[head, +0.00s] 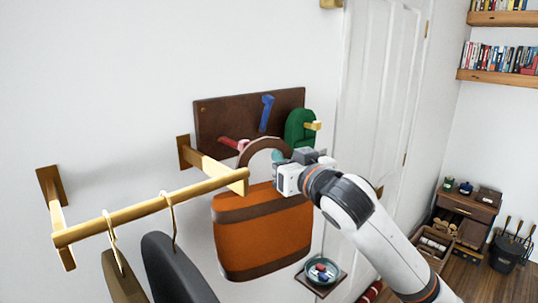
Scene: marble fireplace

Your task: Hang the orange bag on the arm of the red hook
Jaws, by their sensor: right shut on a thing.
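The orange bag (262,235) has brown bands and a brown arched handle (265,141). It hangs upright in front of the wall. My right gripper (279,162) is shut on the bag at the right side of its handle. The red hook (231,143) sticks out from the lower left of a dark brown board (223,115) and has a pale pink end. The top left of the handle is close to this end in the picture. I cannot tell whether they touch or which is nearer. My left gripper is not in view.
The board also carries a blue hook (266,112) and a yellow hook (313,126) beside a green bag (298,127). A golden clothes rail (150,206) with hangers juts out at left, close to the orange bag. A small dish (322,271) is below right.

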